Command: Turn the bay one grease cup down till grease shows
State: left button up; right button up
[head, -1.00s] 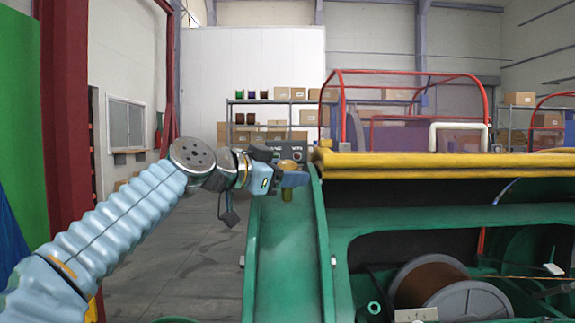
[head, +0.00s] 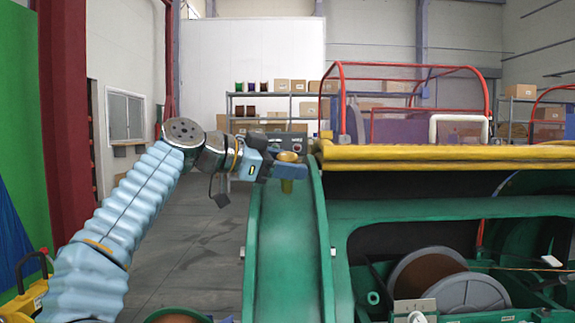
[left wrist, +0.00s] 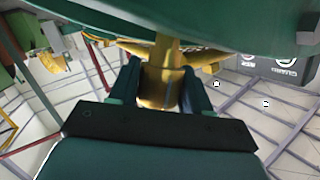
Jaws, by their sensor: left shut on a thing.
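The brass grease cup (head: 288,158) stands at the top of a green curved housing, with its stem below the cap. The stem runs up to the green machine body. I cannot make out any grease at the cup. My right gripper is not in view.
The green housing (head: 283,250) runs down toward me. To its right are a yellow padded bar (head: 440,153), a red guard frame (head: 415,68) and a wire spool (head: 470,292). Open floor (head: 180,230) lies left of it; shelves with boxes (head: 270,105) stand behind.

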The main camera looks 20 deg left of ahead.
pick_arm(q)
jog(key=o, duration=1)
jog(key=shift+f, duration=0.15)
jog(key=shift+c, duration=0.2)
jog(key=v, duration=1.3)
jog(key=shift+s+a+b, duration=0.2)
jog(key=shift+a+b, duration=0.15)
